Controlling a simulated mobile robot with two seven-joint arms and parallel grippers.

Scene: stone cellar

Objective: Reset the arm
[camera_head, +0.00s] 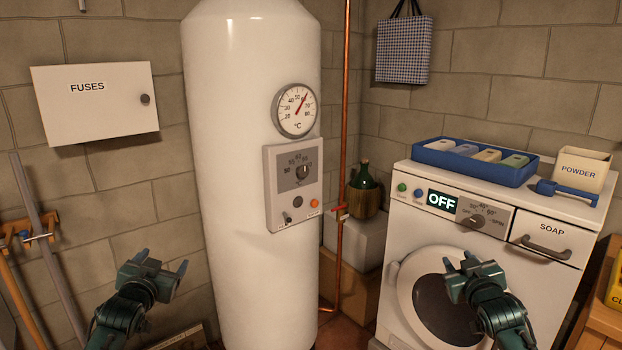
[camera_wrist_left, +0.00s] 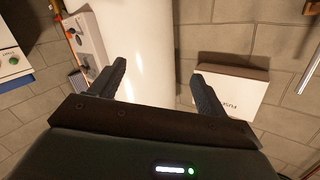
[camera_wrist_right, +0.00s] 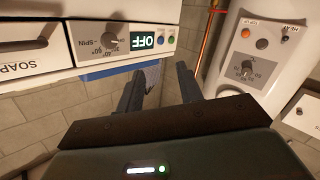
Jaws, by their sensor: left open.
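My left gripper (camera_head: 162,262) is in the lower left of the head view, in front of the wall and left of the white boiler (camera_head: 245,200). In the left wrist view its two fingers (camera_wrist_left: 159,72) stand wide apart with nothing between them. My right gripper (camera_head: 459,262) is in front of the washing machine (camera_head: 410,225), near its round door (camera_head: 430,290). In the right wrist view its fingers (camera_wrist_right: 160,70) are apart and empty. Neither gripper visibly touches anything.
The boiler carries a dial thermometer (camera_head: 295,109) and a control panel (camera_head: 283,215). A blue tray (camera_head: 460,165), a powder box (camera_head: 582,168) and a blue scoop (camera_head: 565,193) are on the washer. A fuse box (camera_head: 95,105) hangs left. A copper pipe (camera_head: 343,120) runs beside the boiler.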

